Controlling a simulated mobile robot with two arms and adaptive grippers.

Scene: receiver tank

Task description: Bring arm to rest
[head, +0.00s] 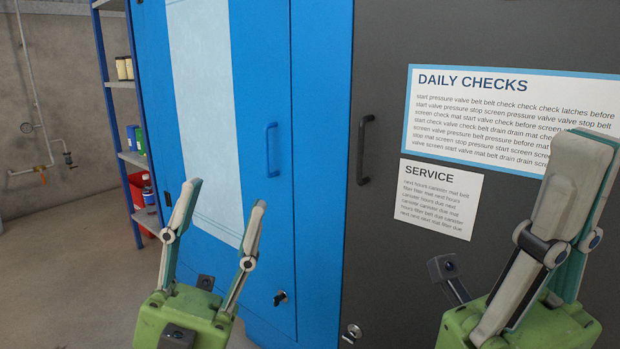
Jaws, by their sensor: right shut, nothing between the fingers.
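My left gripper (227,194) is at the lower middle left, pointing up. Its two fingers are spread apart with nothing between them, in front of the blue cabinet. My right gripper (588,146) is at the lower right, also pointing up. Its fingers are together and hold nothing. It covers part of the dark grey panel and the right end of the daily checks sign. I cannot tell how far either gripper is from the surfaces behind it.
A blue cabinet (322,120) with a blue handle (272,150) stands beside a dark grey door (385,90) with a dark handle (364,150). The door bears a daily checks sign (480,120) and a service sign (437,198). Shelving (120,84) stands at left; floor there is clear.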

